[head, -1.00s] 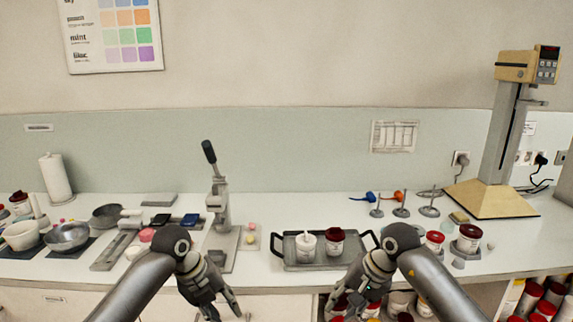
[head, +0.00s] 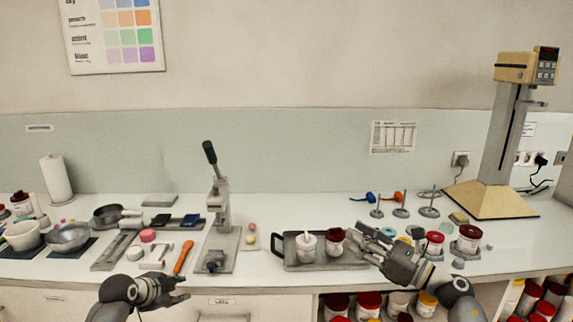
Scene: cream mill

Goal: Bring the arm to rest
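My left gripper (head: 185,288) is low at the left, in front of the counter's front edge. Its fingers point right, spread apart, with nothing between them. My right gripper (head: 358,240) is at the right end of the dark tray (head: 300,266), with its fingers pointing left toward the red-lidded jar (head: 335,242). Its fingers look spread and I see nothing held. It hides the tray's right handle. Whether it touches the tray or jar, I cannot tell.
A white jar (head: 306,244) stands on the tray. A lever press (head: 220,215) and an orange spatula (head: 184,257) are left of it. Bowls (head: 68,236) stand at the far left. More red-lidded jars (head: 469,238) and a tall stand mixer (head: 500,140) are at the right.

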